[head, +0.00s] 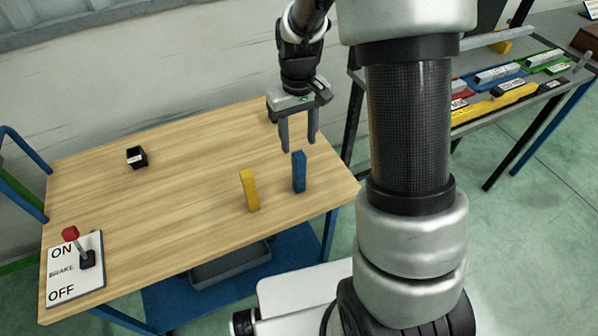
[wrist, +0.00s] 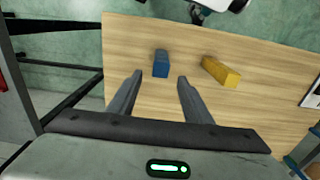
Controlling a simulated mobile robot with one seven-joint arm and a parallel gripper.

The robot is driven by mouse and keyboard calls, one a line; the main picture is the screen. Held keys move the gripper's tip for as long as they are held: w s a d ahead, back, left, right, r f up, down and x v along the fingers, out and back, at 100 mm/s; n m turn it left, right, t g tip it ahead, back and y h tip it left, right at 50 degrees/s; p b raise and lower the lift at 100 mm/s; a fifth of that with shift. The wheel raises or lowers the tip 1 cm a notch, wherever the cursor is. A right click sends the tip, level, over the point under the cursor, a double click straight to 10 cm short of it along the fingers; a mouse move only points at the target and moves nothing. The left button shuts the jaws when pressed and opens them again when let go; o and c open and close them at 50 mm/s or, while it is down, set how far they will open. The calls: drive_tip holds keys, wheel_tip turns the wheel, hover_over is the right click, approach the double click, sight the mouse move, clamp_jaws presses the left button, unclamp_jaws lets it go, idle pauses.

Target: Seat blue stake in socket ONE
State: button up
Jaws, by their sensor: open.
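The blue stake (head: 299,172) stands upright on the wooden table near its right end. A yellow stake (head: 249,190) stands to its left. My gripper (head: 298,146) is open and empty, with its fingers pointing down above and close to the blue stake. In the wrist view the blue stake (wrist: 160,63) shows just beyond the gap between the open fingertips (wrist: 160,76), and the yellow stake (wrist: 220,72) is off to the right. I cannot make out a socket marked ONE in either view.
A small black box (head: 137,158) sits at the table's left. A brake panel (head: 75,268) with a red-knobbed lever is at the front left corner. A second table (head: 470,122) with coloured trays stands at the right. The wooden table's middle (head: 190,190) is clear.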

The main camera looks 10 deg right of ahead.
sight(299, 153)
wheel_tip(299, 153, down, 5)
drive_tip(key=shift+f, duration=0.1)
drive_tip(key=shift+s+f, duration=0.15)
drive_tip(key=shift+f, duration=1.2)
drive_tip(key=shift+s+f, duration=0.15)
drive_tip(key=shift+f, duration=1.15)
drive_tip(key=shift+c, duration=0.4)
clamp_jaws()
